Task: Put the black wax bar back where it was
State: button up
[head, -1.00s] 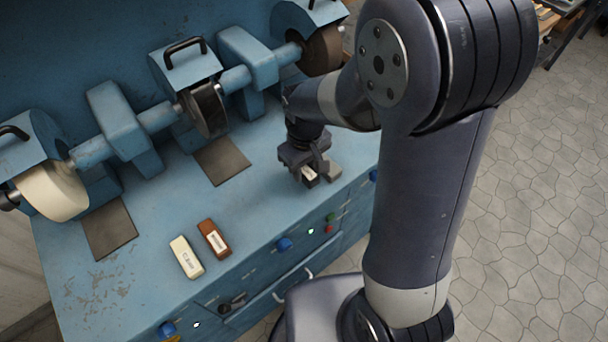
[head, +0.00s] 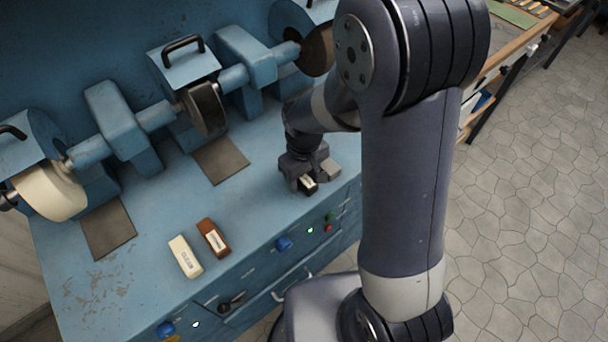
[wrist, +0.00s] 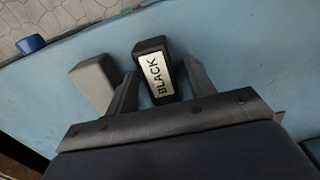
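The black wax bar (wrist: 156,72), with a white label reading BLACK, sits between the two fingers of my gripper (wrist: 160,68) in the wrist view. The fingers lie close along its long sides, and its label faces the camera. In the head view, the black bar (head: 308,184) shows under my gripper (head: 306,178), over the right part of the blue bench top (head: 262,205). I cannot tell whether its underside touches the bench.
A grey block (wrist: 93,83) lies just left of the left finger in the wrist view. A cream bar (head: 186,258) and a brown bar (head: 213,239) lie on the bench to the left. Grinding wheels (head: 205,108) stand behind. Bare bench separates the brown bar from my gripper.

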aim_at(304, 177)
jog(key=shift+r, duration=0.1)
notch_tip(304, 177, up, 12)
dwell(0.6)
